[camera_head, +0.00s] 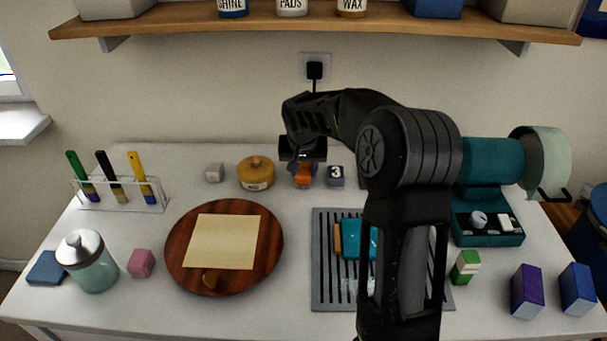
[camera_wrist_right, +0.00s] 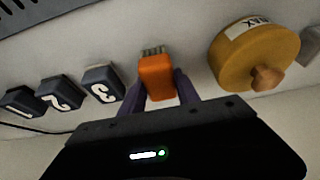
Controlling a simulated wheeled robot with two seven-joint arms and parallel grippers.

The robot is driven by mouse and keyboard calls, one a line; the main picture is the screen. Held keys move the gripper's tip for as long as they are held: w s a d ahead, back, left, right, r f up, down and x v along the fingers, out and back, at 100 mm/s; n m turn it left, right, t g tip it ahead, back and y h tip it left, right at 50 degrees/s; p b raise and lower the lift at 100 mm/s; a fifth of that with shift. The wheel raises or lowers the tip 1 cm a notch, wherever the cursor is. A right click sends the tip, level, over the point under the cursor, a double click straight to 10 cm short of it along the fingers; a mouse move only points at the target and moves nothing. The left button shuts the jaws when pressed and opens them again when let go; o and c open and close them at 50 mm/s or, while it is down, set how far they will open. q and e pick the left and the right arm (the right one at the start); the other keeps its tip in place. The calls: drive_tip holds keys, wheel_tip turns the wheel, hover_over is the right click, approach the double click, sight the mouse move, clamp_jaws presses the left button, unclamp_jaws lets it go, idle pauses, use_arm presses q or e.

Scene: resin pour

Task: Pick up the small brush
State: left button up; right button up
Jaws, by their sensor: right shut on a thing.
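The small brush (camera_wrist_right: 156,76) has an orange body with short pale bristles at one end. In the right wrist view it sits between the two purple fingers of my right gripper (camera_wrist_right: 158,92), which is shut on it. In the head view the orange of the brush (camera_head: 302,174) shows under my right gripper (camera_head: 303,163), near the back of the table, between a round mustard-coloured wax tin (camera_head: 256,173) and a dark block marked 3 (camera_head: 336,176). I cannot tell whether the brush touches the table. My left gripper is not in view.
A round wooden board (camera_head: 180,262) with a pale sheet is at centre left. A grey slatted mat (camera_head: 323,294) bears a blue thing, partly behind my right arm. A teal machine (camera_head: 485,190) stands right. A shelf (camera_head: 190,19) overhangs the back. Brushes stand in a rack (camera_head: 118,207) at left.

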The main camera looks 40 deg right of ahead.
sight(303, 168)
clamp_jaws()
wheel_tip(303, 168, up, 10)
drive_tip(key=shift+r+b, duration=0.1)
drive_tip(key=shift+b, duration=0.2)
idle(0.5)
